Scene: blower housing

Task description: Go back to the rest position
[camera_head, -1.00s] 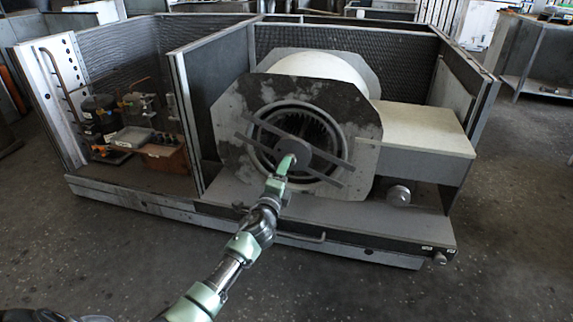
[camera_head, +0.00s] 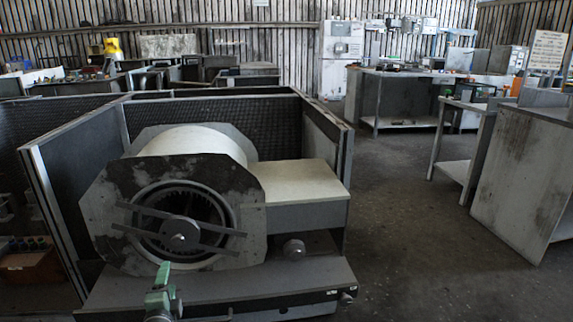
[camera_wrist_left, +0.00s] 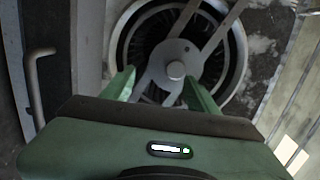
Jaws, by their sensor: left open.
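The blower housing (camera_head: 110,205) stands on a low base in the head view, with its round fan inlet facing me. A round hub (camera_head: 182,236) sits at its centre, held by two slanted bars. My green left gripper (camera_head: 163,272) is at the bottom of the head view, just below the hub in the picture. In the left wrist view the two green fingers (camera_wrist_left: 162,88) are spread apart with nothing held between them. The hub (camera_wrist_left: 176,70) shows beyond them, and the gap to it is hard to judge. My right gripper is out of view.
Mesh panels (camera_head: 215,118) enclose the blower at the back and sides. A flat-topped duct box (camera_head: 300,182) adjoins it on the right. A grey cabinet (camera_head: 525,180) and benches stand further right. The floor (camera_head: 400,240) between is clear. A bar handle (camera_wrist_left: 35,85) shows in the wrist view.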

